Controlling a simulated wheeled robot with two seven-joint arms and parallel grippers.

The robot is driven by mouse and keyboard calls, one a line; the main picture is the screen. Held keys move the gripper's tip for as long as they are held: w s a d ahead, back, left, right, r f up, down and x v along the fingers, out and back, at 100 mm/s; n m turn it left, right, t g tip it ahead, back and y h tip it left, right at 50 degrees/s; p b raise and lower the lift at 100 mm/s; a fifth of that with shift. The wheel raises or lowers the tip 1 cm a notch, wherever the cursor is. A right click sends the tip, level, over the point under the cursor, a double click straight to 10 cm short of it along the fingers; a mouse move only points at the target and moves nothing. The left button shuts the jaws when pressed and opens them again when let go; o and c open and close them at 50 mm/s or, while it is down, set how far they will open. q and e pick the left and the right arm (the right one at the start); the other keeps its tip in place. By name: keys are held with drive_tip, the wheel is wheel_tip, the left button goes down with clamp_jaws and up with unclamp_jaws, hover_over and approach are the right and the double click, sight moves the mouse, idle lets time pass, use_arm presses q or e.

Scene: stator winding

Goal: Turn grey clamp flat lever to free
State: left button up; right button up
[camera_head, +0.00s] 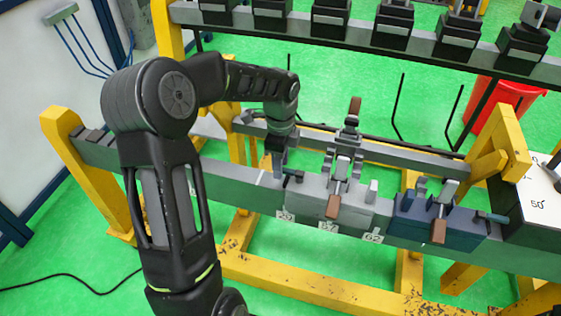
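The grey clamp (352,211) is a light grey block on the long grey beam, with metal toggle parts and brown-tipped handles on top. One brown-tipped handle (333,207) hangs down over its front; another (355,105) stands up behind it. A short dark lever (294,177) sticks out at the block's left end. I cannot tell for sure which of these is the flat lever. My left gripper (279,170) points down at the block's left end, right beside the short dark lever. Its fingers are small and partly hidden, so contact and opening are unclear. My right gripper is out of view.
A dark blue clamp (437,222) with similar handles sits right of the grey one. White number labels (328,227) are on the beam's front. Yellow frame posts (507,140) flank the bench. A rear rail (400,42) carries several black blocks. A red bin (488,104) stands behind.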

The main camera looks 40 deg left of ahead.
use_arm(q)
clamp_jaws()
idle(0.3)
idle(1.1)
